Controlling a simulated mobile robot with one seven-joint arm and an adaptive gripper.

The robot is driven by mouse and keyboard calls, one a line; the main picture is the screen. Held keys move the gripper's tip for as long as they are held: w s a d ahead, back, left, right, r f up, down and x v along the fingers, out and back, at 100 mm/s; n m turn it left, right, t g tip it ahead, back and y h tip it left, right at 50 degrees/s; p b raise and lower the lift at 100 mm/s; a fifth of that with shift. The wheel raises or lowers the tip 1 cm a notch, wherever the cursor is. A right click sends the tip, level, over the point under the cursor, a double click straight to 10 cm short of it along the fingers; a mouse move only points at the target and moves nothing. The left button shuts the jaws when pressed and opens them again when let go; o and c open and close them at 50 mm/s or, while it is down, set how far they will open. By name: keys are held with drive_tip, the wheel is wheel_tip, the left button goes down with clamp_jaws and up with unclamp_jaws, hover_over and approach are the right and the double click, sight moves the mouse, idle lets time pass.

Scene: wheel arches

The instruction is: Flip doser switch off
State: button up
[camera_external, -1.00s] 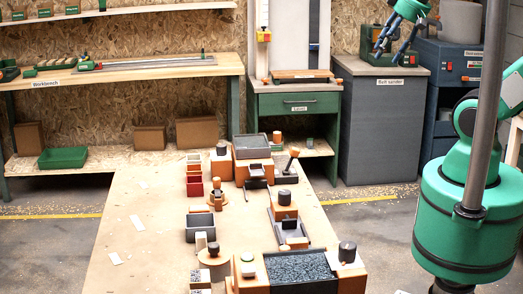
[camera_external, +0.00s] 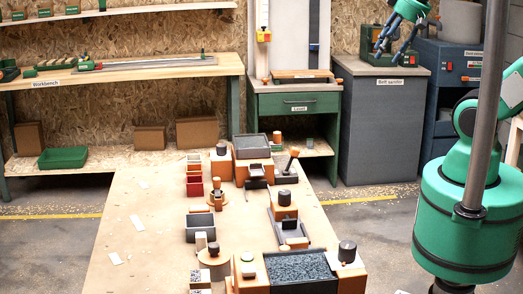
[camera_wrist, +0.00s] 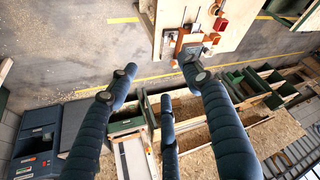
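Several orange and dark machines stand on the light wooden table (camera_external: 150,225) in the external view. One at the front (camera_external: 300,268) has a speckled dark tray. I cannot tell which is the doser or read its switch position. My gripper (camera_external: 396,42) is at the upper right, raised away from the table, its fingers apart and empty. In the wrist view the spread fingers (camera_wrist: 160,80) frame the floor, with part of the table and orange parts (camera_wrist: 188,40) beyond.
A workbench (camera_external: 120,70) stands along the back wall. A green drawer cabinet (camera_external: 295,108) and a grey belt sander cabinet (camera_external: 380,120) stand behind the table. Blue machines (camera_external: 450,75) are at the right, near my gripper. The left part of the table is mostly clear.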

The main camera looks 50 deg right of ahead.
drive_tip(key=c, duration=0.8)
drive_tip(key=shift+w+a, duration=0.2)
clamp_jaws()
drive_tip(key=w+a+f+m+g+y+b, duration=0.15)
drive_tip(key=w+a, duration=0.35)
drive_tip(key=a, duration=0.5)
drive_tip(key=w+a+f+m+g+p, duration=0.1)
drive_tip(key=w+a+f+m, duration=0.15)
drive_tip(key=w+a, duration=0.45)
drive_tip(key=w+a+f+m+g+y+b, duration=0.1)
drive_tip(key=w+a+f+g, duration=0.15)
drive_tip(key=a, duration=0.95)
drive_tip(key=s+a+f+m, duration=0.1)
drive_tip(key=s+a+f, duration=0.1)
drive_tip(key=a+f, duration=0.5)
drive_tip(key=s+a+f+m+g, duration=0.1)
drive_tip(key=s+a+f, duration=0.2)
drive_tip(key=a+f, duration=0.4)
drive_tip(key=s+a+f+m+g+b, duration=0.1)
drive_tip(key=a+f, duration=0.6)
drive_tip(key=a, duration=0.9)
drive_tip(key=shift+s+f+m+h, duration=0.4)
drive_tip(key=shift+s+m+h, duration=0.1)
drive_tip(key=shift+s, duration=0.65)
